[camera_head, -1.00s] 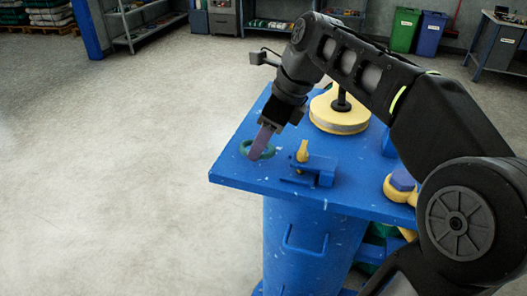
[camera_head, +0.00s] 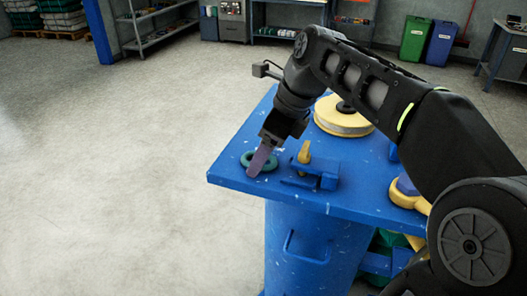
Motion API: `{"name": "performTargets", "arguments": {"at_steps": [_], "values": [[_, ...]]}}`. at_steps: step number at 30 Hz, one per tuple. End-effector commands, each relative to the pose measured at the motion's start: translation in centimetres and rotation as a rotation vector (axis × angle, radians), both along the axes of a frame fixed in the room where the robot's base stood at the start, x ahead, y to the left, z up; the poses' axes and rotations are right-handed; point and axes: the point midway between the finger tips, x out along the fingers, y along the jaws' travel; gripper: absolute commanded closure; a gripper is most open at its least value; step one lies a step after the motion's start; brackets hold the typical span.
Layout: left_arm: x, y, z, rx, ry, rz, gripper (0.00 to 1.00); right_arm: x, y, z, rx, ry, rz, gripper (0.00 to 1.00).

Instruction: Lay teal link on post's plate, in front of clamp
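The teal link (camera_head: 271,164) is a small dark teal ring at the left part of the blue plate (camera_head: 233,176) on top of the blue post (camera_head: 285,225). It is left of the blue clamp (camera_head: 325,176), which has a yellow handle (camera_head: 305,152), and a gap shows between them. My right gripper (camera_head: 258,165) points down at the link. Its purple fingers look like one narrow piece, hold the link and cover part of it. Whether the link touches the plate is hard to tell. My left gripper is not in view.
A yellow round reel (camera_head: 342,121) stands on the plate behind the clamp. A yellow piece with a purple part (camera_head: 407,192) is at the plate's right, partly hidden by my arm. The plate's left and front edges are close to the link.

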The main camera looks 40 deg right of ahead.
Motion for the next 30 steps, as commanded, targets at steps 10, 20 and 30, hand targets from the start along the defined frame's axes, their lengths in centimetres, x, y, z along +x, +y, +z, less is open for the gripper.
{"name": "performTargets", "arguments": {"at_steps": [10,20,30], "values": [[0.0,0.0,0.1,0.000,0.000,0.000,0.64,-0.1,-0.1,0.7,-0.001,-0.002,-0.001,0.30],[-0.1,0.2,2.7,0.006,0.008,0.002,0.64,-1.7,-1.1,6.0,0.000,-0.002,0.001,0.30],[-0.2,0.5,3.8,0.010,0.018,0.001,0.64,-2.3,-1.5,7.2,0.000,-0.005,0.000,0.30]]}}
